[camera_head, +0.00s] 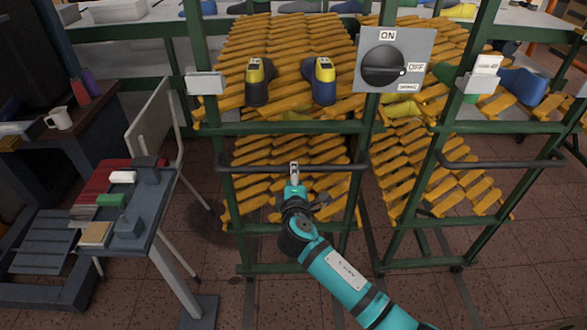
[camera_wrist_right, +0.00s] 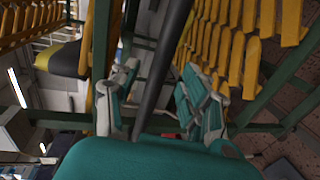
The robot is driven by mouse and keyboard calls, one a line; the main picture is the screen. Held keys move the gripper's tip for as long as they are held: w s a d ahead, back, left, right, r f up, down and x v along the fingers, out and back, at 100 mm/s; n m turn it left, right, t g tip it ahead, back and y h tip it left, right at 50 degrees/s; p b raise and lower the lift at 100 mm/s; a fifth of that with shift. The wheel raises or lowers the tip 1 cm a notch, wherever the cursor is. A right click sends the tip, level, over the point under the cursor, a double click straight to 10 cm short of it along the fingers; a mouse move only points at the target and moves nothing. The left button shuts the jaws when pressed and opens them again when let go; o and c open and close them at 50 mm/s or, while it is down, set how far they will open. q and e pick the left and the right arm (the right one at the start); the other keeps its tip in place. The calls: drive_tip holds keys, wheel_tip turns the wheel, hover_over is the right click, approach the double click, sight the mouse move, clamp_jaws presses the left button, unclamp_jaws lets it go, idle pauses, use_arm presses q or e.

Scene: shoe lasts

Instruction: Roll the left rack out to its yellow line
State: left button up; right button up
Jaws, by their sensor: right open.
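The left rack (camera_head: 230,205) is a green frame with slanted yellow slats. A dark horizontal handle bar (camera_head: 250,169) crosses its front. My right gripper (camera_head: 294,172) is at the middle of this bar. In the right wrist view, the open fingers of my right gripper (camera_wrist_right: 158,100) stand on either side of the dark bar (camera_wrist_right: 165,60), which runs between them. I cannot tell whether they touch it. My left gripper is not in view. I see no yellow line on the floor.
A similar right rack (camera_head: 400,250) with its own bar (camera_head: 500,164) stands beside it. Two dark shoe lasts with yellow tops (camera_head: 258,82) (camera_head: 321,82) sit on the left rack. A rotary switch panel (camera_head: 394,60) shows above. A grey bench (camera_head: 150,225) and chair stand left.

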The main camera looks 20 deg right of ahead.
drive_tip(key=shift+x, duration=2.3)
drive_tip(key=shift+c, duration=0.2)
clamp_jaws()
